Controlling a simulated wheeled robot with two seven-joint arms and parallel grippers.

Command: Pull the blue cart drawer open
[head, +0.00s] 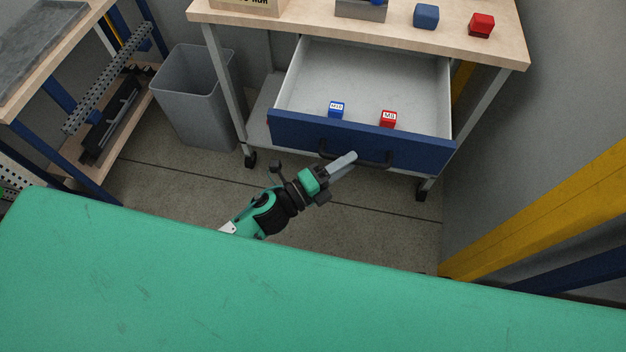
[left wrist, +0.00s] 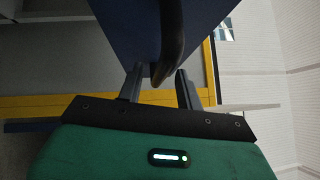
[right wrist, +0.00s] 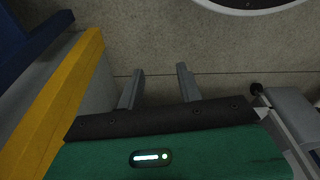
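The cart drawer, with its blue front (head: 300,133), stands well out from under the wooden top in the head view. Its black bar handle (head: 378,162) runs along the front. My left gripper (head: 351,158) is at the handle, its fingers covering part of the bar. In the left wrist view my left gripper (left wrist: 158,76) has its fingers apart. The dark handle (left wrist: 173,40) reaches into the gap between them, nearer the right finger; contact is unclear. My right gripper (right wrist: 160,72) is open and empty over the floor in the right wrist view; it is hidden in the head view.
Another blue cube (head: 426,16) and red cube (head: 481,25) sit on the cart top (head: 300,22). A grey bin (head: 192,100) stands left. A yellow post (head: 540,220) is at right.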

